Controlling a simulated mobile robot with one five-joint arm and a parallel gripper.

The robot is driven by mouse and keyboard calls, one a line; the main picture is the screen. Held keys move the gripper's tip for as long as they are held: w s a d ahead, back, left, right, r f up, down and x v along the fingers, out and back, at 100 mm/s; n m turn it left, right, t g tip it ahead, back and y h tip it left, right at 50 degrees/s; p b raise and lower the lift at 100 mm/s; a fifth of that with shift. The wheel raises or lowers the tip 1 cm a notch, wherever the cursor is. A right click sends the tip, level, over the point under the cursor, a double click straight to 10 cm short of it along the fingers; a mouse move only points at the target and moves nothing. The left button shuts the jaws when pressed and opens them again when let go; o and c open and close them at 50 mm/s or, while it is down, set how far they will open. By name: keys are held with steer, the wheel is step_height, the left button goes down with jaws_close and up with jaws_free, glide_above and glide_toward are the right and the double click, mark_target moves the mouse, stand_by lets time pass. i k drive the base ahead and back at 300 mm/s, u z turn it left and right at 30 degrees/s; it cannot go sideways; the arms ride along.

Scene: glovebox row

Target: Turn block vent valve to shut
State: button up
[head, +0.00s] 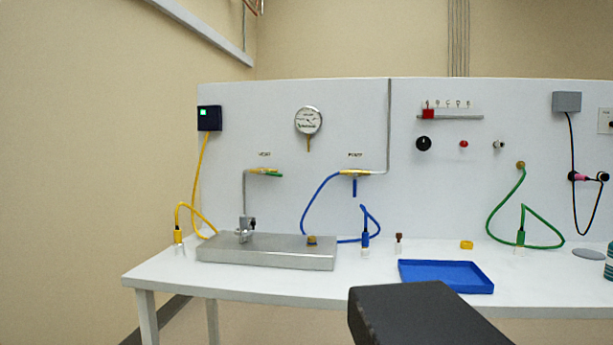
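A grey metal block (290,255) lies on the left of the white bench. A small metal fitting with a dark knob (246,230) stands on its top left, and a brass piece (312,240) sits at its right. On the panel above, a brass valve with a green handle (268,173) lies nearly level under a small label that looks like VENT. To its right, a brass valve with a blue handle (355,186) has that handle hanging straight down. I cannot tell for sure which is the block vent valve. My gripper's fingers are not in view.
A blue tray (445,277) lies on the bench right of the block. Yellow (200,190), blue and green (510,200) hoses hang before the panel. A round gauge (308,121) is above. A dark body, probably part of my arm, fills the bottom centre.

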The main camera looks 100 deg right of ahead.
mark_target(261, 171)
steer(key=u, duration=0.1)
steer(key=k, duration=0.9)
steer(key=z, duration=1.6)
steer(key=i, duration=0.95)
steer(key=z, duration=0.15)
